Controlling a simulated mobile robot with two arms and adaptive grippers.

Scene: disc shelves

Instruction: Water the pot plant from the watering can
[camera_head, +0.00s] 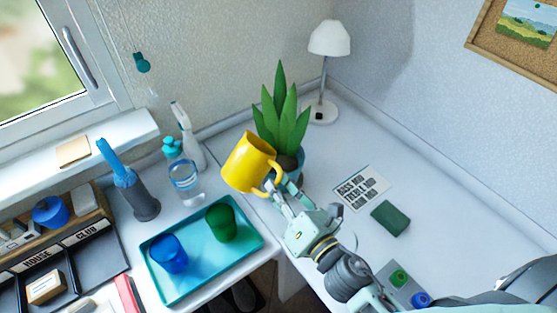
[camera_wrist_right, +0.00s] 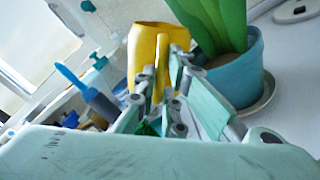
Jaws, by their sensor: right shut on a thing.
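The watering can is a yellow jug-like vessel (camera_head: 249,163) with a side handle; it also shows in the wrist view (camera_wrist_right: 143,48). My right gripper (camera_head: 275,188) is shut on its handle and holds it beside the plant, its top leaning somewhat toward the plant in the head view. Whether it holds water is hidden. The pot plant (camera_head: 281,115) has tall green leaves and stands just right of the can. Its blue pot (camera_wrist_right: 238,75) stands on a saucer (camera_wrist_right: 262,100), with brown soil partly showing. My left gripper is not in view.
A teal tray (camera_head: 190,284) with a blue cup (camera_head: 168,254) and a green cup (camera_head: 221,223) lies in front of the can. A white lamp (camera_head: 329,40) stands behind.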

